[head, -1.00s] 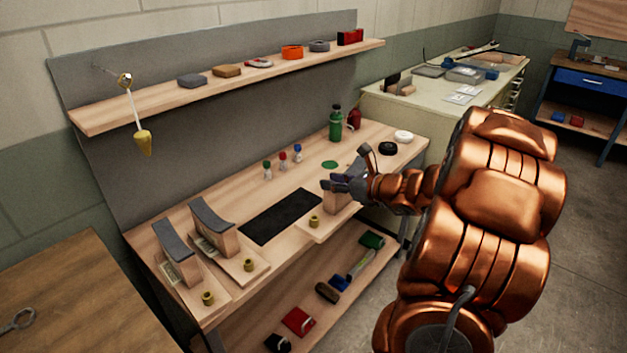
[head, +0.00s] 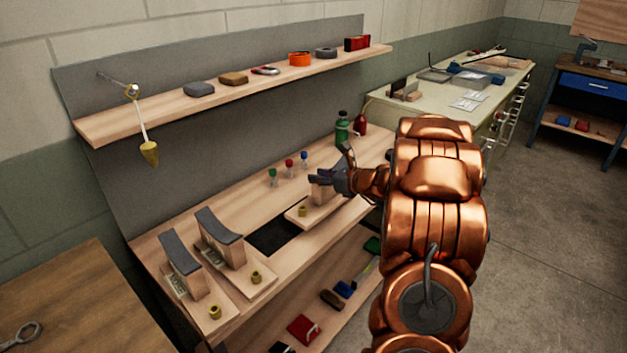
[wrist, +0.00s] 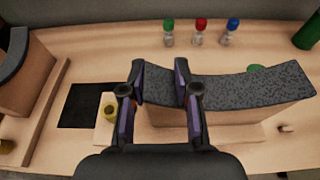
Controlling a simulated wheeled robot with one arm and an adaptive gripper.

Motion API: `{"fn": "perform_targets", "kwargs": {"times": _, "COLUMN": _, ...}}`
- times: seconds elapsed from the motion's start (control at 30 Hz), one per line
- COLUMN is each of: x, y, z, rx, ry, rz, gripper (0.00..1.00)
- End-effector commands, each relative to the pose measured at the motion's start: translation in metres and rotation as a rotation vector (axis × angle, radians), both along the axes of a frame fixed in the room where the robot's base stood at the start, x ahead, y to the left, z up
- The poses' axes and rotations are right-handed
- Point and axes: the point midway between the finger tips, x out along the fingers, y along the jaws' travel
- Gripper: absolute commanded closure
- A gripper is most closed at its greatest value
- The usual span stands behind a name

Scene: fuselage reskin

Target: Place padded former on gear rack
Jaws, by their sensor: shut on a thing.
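My gripper (head: 330,180) is shut on a padded former (head: 321,197), a wooden block with a curved grey pad, a flat base and a brass-coloured knob. In the wrist view the fingers (wrist: 160,95) straddle the left end of its speckled pad (wrist: 250,86). The former is upright over the middle of a wooden rack (head: 175,232), its base covering part of a black mat (head: 268,238). I cannot tell whether the base touches the surface. Two similar formers, a left one (head: 183,258) and a right one (head: 222,240), stand at the left end.
Three small capped bottles (head: 289,168) stand behind the held former. A lower shelf (head: 335,322) holds several items; an upper shelf (head: 110,130) overhangs the back. Bare wood lies left of the mat.

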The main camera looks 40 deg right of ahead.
Motion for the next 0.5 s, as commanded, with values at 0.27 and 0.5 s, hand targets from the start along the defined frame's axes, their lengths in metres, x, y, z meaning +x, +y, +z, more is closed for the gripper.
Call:
{"fn": "perform_targets", "kwargs": {"times": 0.27, "x": 0.025, "y": 0.002, "z": -0.001, "rx": -0.002, "ry": -0.002, "rz": 0.002, "gripper": 1.00}}
{"fn": "perform_targets", "kwargs": {"times": 0.5, "x": 0.032, "y": 0.002, "z": -0.017, "rx": 0.002, "ry": 0.002, "rz": 0.002, "gripper": 1.00}}
